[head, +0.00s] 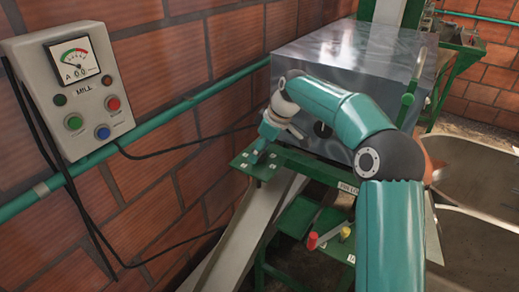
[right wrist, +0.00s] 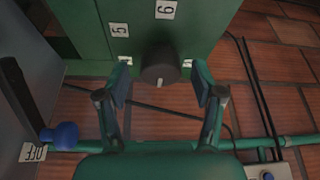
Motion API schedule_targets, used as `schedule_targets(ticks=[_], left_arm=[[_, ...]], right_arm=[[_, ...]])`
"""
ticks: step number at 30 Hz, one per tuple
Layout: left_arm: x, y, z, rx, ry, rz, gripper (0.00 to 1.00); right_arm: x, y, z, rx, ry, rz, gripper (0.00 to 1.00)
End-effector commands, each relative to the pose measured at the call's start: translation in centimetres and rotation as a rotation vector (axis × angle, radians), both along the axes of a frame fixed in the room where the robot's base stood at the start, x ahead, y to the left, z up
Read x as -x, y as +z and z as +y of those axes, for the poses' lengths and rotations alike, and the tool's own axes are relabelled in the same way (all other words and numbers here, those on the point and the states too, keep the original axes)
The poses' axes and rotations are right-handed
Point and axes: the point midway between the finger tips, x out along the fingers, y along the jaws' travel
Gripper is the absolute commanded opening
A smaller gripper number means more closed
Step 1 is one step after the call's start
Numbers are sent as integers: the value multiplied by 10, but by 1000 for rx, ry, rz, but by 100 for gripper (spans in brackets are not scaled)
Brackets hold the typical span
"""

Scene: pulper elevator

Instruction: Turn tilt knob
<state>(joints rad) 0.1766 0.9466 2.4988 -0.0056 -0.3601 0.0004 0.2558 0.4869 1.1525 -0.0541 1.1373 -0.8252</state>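The black tilt knob (right wrist: 160,66) with a white pointer mark shows in the right wrist view, on a green panel (right wrist: 204,22) with number labels. My right gripper (right wrist: 159,88) is open, with one finger on each side of the knob. A gap shows between each fingertip and the knob, so the fingers do not appear to touch it. In the head view my right gripper (head: 264,139) is over the labelled green plate (head: 257,167), and I cannot make out the knob there. My left gripper is not in view.
A grey control box (head: 72,88) with a meter and buttons hangs on the brick wall. A green pipe (head: 190,101) runs along the wall. A metal housing (head: 345,75) stands behind my arm. A blue-knobbed lever (right wrist: 62,135) is beside the right gripper.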

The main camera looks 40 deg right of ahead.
Motion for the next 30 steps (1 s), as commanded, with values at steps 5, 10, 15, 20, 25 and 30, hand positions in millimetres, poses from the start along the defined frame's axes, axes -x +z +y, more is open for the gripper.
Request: schedule_targets(ticks=[5, 10, 15, 20, 25, 30], left_arm=[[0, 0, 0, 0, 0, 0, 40], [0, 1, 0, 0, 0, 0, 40], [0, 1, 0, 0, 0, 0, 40], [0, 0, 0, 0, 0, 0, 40], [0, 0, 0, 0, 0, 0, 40], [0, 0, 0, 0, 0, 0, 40]], right_arm=[[0, 0, 0, -1, 0, 0, 67], [3, 10, -2, 1, -1, -3, 67], [12, 36, -8, 1, -1, -4, 67], [22, 66, -14, 1, -1, -4, 67], [32, 93, -19, 1, 0, -3, 67], [38, 107, -22, 0, 1, 0, 67]])
